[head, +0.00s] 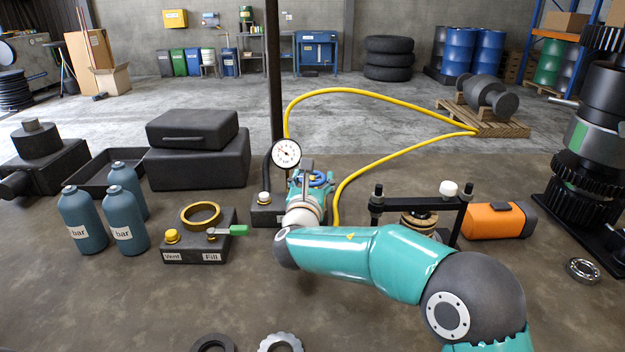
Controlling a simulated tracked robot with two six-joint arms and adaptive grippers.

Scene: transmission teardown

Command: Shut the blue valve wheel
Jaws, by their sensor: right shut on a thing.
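The blue valve wheel (321,179) stands just right of the pressure gauge, behind my right wrist. Only part of its blue rim shows. My right gripper (308,174) is at the wheel and shut on it; its teal arm comes in from the lower right. The wrist and gripper body hide most of the wheel and the fingertips. The white-faced gauge (286,154) stands on a dark block (264,214) to the left of the gripper. My left gripper is not in view.
A yellow hose (400,97) loops behind the gripper. A vent and fill block (200,248) with a green-handled lever and blue bottles (125,222) stand left. A black press frame (416,203) and an orange case (496,221) stand right.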

